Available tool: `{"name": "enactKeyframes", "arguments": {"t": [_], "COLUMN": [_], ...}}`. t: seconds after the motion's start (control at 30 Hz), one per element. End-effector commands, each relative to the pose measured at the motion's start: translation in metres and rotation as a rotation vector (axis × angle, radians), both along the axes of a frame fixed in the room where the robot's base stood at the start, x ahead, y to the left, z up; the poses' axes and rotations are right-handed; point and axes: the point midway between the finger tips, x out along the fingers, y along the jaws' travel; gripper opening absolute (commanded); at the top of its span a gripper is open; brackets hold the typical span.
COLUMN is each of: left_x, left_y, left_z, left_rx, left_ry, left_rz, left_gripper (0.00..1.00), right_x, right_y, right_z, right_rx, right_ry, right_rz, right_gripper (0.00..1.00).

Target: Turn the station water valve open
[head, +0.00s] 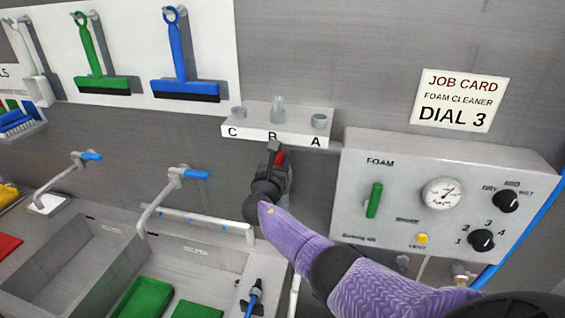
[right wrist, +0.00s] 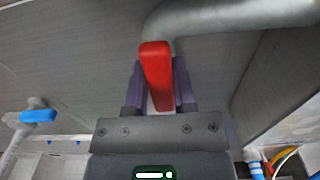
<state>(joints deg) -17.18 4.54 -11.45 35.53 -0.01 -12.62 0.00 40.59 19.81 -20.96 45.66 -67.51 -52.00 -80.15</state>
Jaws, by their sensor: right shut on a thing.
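The red valve handle (right wrist: 155,65) is seen in the right wrist view, near a grey pipe (right wrist: 235,18). My right gripper (right wrist: 160,85) has its two fingers on either side of the handle and is shut on it. In the head view a small part of the red handle (head: 280,157) shows at my right gripper (head: 275,165), below the shelf marked C, B, A. My gripper and arm hide most of the valve there. My left gripper is not in view.
The white shelf (head: 277,128) is just above my right gripper. The foam panel (head: 400,175) with dials and a green handle (head: 374,200) is to the right. Sinks with faucets (head: 170,190) are at the lower left. A job card (head: 456,101) reads DIAL 3.

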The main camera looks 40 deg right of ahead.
Motion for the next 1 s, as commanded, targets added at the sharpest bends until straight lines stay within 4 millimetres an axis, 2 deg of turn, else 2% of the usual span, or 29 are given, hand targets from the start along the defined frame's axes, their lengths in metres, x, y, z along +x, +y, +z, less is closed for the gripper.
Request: {"name": "enactKeyframes", "arguments": {"t": [0.53,0.57,0.7,1.0], "left_x": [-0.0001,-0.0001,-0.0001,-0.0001], "left_y": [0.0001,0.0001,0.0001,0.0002], "left_z": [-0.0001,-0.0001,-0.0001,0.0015], "left_rx": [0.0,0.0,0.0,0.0], "left_ry": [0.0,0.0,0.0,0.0], "left_rz": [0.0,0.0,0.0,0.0], "left_gripper": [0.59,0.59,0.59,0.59], "right_x": [0.0011,0.0011,0.0011,0.0001], "right_y": [0.0017,0.0017,0.0015,0.0026], "right_z": [-0.0016,-0.0016,-0.0013,-0.0004], "right_rx": [-0.011,-0.011,-0.012,-0.012], "right_ry": [0.019,0.019,0.018,0.016], "right_rz": [0.002,0.002,0.001,0.001], "right_gripper": [0.0,0.38,0.68,0.68]}}
